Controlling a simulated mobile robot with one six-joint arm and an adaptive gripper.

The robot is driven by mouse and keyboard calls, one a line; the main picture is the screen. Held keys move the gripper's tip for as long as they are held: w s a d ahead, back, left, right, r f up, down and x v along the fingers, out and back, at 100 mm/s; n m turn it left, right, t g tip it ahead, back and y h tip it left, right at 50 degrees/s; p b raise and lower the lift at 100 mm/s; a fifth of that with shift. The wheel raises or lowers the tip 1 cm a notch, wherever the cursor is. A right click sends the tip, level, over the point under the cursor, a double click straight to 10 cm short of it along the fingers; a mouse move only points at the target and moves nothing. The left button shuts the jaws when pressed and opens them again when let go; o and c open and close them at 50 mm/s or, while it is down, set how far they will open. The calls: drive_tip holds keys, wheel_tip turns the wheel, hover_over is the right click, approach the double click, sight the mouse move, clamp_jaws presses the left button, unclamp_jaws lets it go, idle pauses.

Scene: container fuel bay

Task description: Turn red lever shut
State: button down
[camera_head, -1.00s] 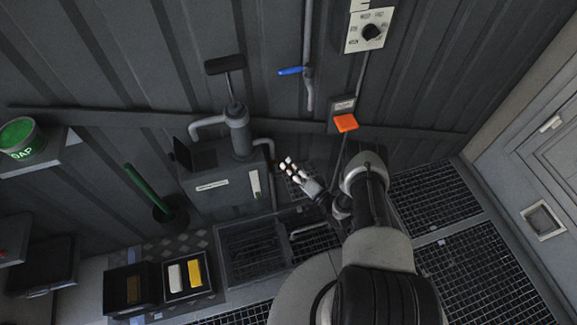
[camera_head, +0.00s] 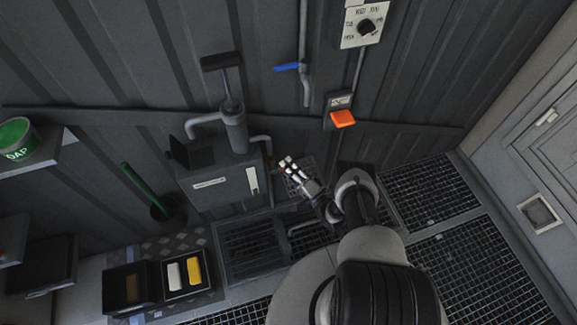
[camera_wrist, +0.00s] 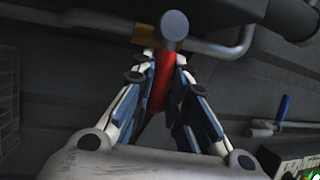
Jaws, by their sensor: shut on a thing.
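The red lever (camera_wrist: 160,88) shows in the wrist view, between the two fingers of my gripper (camera_wrist: 163,66). Its far end is at a grey round valve part and pipe at the top of the picture. The fingers are shut on the lever. In the head view my gripper (camera_head: 287,166) is just right of the grey pump cabinet, low against the wall. The lever cannot be made out there.
A blue lever (camera_head: 288,67) sits on a wall pipe above, and an orange switch (camera_head: 343,118) hangs on the wall. The grey pump cabinet (camera_head: 225,185) stands left of my gripper. Floor grating (camera_head: 430,190) is clear at the right.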

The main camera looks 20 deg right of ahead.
drive_tip(key=shift+s, duration=0.1)
drive_tip(key=c, duration=1.8)
unclamp_jaws()
drive_tip(key=shift+r, duration=0.1)
drive_tip(key=shift+r, duration=0.35)
wheel_tip(320, 180, up, 9)
drive_tip(key=shift+r, duration=0.1)
drive_tip(key=shift+c, duration=0.6)
